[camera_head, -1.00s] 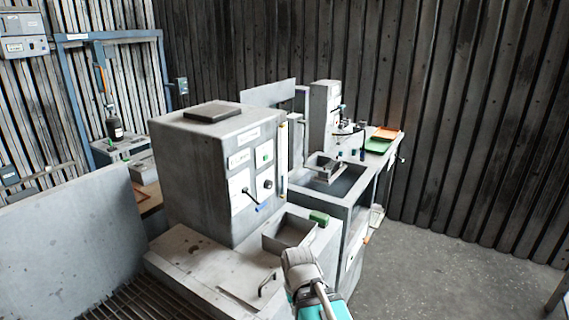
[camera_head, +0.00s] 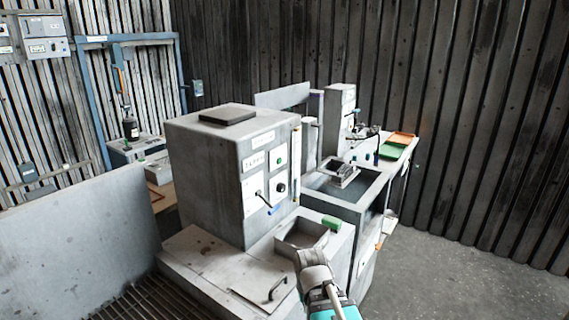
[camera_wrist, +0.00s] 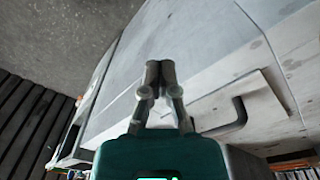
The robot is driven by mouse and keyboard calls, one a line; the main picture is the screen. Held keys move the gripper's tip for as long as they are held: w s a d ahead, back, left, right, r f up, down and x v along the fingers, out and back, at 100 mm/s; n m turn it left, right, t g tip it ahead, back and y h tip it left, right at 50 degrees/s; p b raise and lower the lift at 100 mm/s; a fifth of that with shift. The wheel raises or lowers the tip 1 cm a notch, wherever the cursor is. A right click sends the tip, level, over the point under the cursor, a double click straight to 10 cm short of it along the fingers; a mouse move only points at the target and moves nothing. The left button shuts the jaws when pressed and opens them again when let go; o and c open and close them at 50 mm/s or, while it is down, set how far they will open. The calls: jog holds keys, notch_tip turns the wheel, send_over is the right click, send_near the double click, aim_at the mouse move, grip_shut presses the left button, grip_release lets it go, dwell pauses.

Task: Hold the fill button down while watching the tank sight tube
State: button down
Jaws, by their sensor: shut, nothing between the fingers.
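The tank (camera_head: 205,175) is a large grey box with a control panel on its right-hand face. A green button (camera_head: 281,162) sits on that panel, above a dark round knob (camera_head: 280,187); I cannot read its label. A pale yellowish upright sight tube (camera_head: 297,165) runs along the panel's right edge; its level is too small to tell. In the wrist view my gripper (camera_wrist: 160,70) has its fingers together and holds nothing. In the head view my arm reaches in from the bottom, in front of and below the panel, apart from the button.
A plate with a dark handle (camera_head: 278,289) lies nearer; the handle also shows in the wrist view (camera_wrist: 238,112). A sink bench stands behind right. Floor at right is clear.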

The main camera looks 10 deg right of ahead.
aim_at(282, 159)
jog(key=w+d+r+t+h+p, duration=0.1)
jog(key=w+d+r+t, duration=0.2)
jog(key=w, duration=0.4)
jog(key=w+d+r+n+t+h+p, duration=0.1)
jog(key=w+d+r+t+h, duration=0.2)
jog(key=w, duration=0.4)
jog(key=w+d+r+t+p, duration=0.1)
jog(key=w+d+r+t, duration=0.25)
jog(key=w, duration=0.35)
jog(key=w+a+r+n+t+y+p, duration=0.1)
jog(key=w+r+n+t+y+p, duration=0.2)
jog(key=w+r+n+t, duration=0.5)
jog(key=shift+w+a+r+n+t+y, duration=0.3)
jog(key=shift+w+a+r+t+y, duration=0.15)
jog(key=shift+w+r, duration=3.25)
jog(key=shift+s+r, duration=0.4)
jog(key=shift+r, duration=0.1)
jog(key=w+a, duration=0.6)
jog(key=shift+w+a, duration=0.6)
